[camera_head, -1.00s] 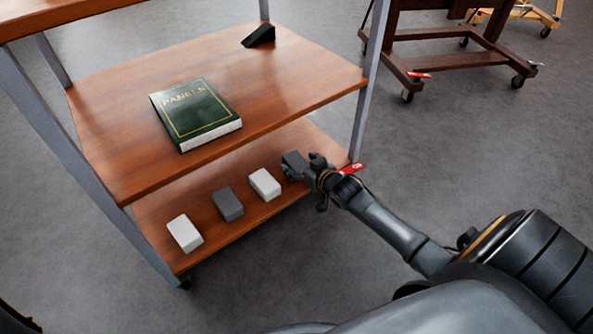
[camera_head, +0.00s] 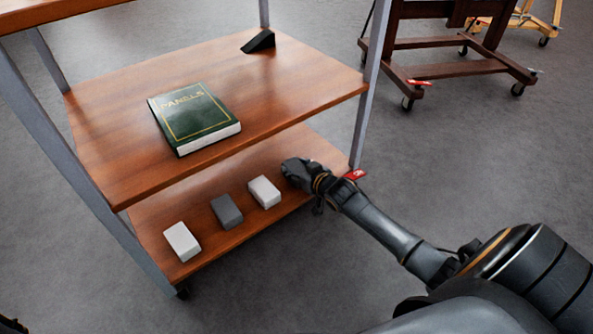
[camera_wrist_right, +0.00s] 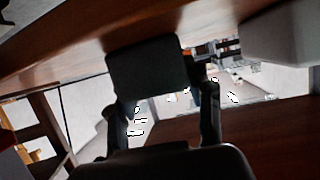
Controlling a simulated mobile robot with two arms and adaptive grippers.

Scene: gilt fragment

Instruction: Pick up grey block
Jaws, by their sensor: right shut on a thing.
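My right gripper (camera_head: 293,170) is at the right end of the lower shelf, beside the right white block. In the right wrist view, the fingers (camera_wrist_right: 168,104) are shut on a dark grey block (camera_wrist_right: 148,66), one on each side. In the head view this block is mostly hidden by the gripper, and I cannot tell whether it touches the shelf. Another grey block (camera_head: 227,210) lies on the lower shelf between two white blocks, the left one (camera_head: 182,241) and the right one (camera_head: 264,191).
The upper shelf (camera_head: 290,85) overhangs the back of the lower shelf (camera_head: 205,258). It holds a green book (camera_head: 195,115) and a black wedge (camera_head: 258,40). A grey post (camera_head: 367,100) stands just behind my right gripper. The floor in front is clear.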

